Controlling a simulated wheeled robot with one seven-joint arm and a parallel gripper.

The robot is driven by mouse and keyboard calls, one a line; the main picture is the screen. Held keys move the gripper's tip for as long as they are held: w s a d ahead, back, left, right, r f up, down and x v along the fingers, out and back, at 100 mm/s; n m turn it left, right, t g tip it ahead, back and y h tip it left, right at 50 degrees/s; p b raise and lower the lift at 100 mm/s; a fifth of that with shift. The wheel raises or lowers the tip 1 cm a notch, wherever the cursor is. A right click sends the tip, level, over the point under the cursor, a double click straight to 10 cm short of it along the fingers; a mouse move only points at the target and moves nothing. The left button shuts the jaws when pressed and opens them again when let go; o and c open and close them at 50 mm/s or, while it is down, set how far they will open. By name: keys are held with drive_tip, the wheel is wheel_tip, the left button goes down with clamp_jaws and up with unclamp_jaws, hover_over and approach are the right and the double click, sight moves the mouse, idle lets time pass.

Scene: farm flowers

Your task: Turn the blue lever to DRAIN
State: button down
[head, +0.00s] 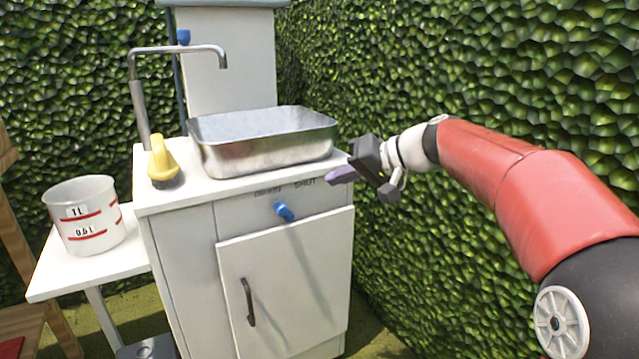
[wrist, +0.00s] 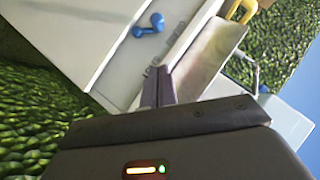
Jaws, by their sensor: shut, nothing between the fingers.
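The blue lever (head: 284,211) is on the front panel of the white cabinet, below the words DRAIN (head: 268,191) and SHUT (head: 305,183). It tilts, with one end up and left and the other down and right. It also shows in the wrist view (wrist: 149,25), clear of the fingers. My gripper (head: 342,175) is shut and empty, to the right of the lever and above it, near the counter's right front corner. In the wrist view my fingers (wrist: 158,88) are together and apart from the lever.
A metal basin (head: 262,160) sits on the cabinet top, with a grey tap (head: 180,50) and a yellow handle (head: 160,160) to its left. A measuring jug (head: 85,215) stands on a side table at left. A hedge (head: 440,240) rises close on the right.

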drive_tip(key=shift+v, duration=1.5)
drive_tip(key=shift+s, duration=0.15)
